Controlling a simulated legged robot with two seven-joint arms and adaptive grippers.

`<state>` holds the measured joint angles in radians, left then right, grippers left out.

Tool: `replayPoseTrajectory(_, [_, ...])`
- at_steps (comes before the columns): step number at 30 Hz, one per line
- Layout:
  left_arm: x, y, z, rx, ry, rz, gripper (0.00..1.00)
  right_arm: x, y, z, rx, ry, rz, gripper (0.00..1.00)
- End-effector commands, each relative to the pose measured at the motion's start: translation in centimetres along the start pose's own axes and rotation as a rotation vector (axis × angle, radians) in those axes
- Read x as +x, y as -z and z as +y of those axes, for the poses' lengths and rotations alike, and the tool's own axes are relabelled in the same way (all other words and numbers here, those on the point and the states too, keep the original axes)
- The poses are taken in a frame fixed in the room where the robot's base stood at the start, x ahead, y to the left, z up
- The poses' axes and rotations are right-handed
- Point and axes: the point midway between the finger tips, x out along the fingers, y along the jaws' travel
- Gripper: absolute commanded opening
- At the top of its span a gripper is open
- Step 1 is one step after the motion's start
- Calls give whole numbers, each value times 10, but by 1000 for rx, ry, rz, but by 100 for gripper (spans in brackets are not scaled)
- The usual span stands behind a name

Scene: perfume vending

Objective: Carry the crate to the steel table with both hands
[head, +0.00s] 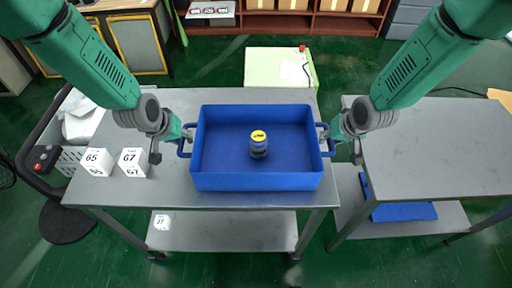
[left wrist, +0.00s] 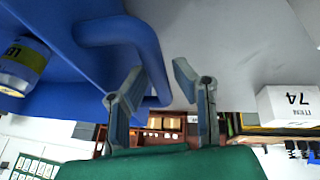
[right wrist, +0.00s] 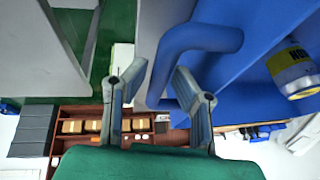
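The blue crate (head: 256,182) sits level on a grey metal table (head: 130,190) and has a handle on each side. A dark bottle with a yellow cap (head: 258,144) stands inside it. My left gripper (head: 172,142) is at the crate's left handle; in the left wrist view its fingers (left wrist: 155,82) are apart on either side of the handle bar (left wrist: 152,72). My right gripper (head: 342,140) is at the right handle; in the right wrist view its fingers (right wrist: 153,82) are apart around that bar (right wrist: 163,70). Another steel table (head: 440,150) stands to the right, its top clear.
White numbered boxes (head: 97,161) (head: 132,161) stand left of the crate. A gap separates the two tables. A blue item (head: 400,208) lies on the right table's lower shelf. A pale green cabinet (head: 272,68) stands behind the left table. A black-framed trolley (head: 48,165) is at left.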

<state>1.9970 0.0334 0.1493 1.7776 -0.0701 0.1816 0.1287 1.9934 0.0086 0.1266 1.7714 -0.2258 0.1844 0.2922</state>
Motion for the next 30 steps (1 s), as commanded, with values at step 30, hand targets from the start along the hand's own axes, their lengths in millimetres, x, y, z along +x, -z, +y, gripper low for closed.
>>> replayPoseTrajectory(30, [0,4,1,1,0,3,0,0,3,-1,0,0,2,0])
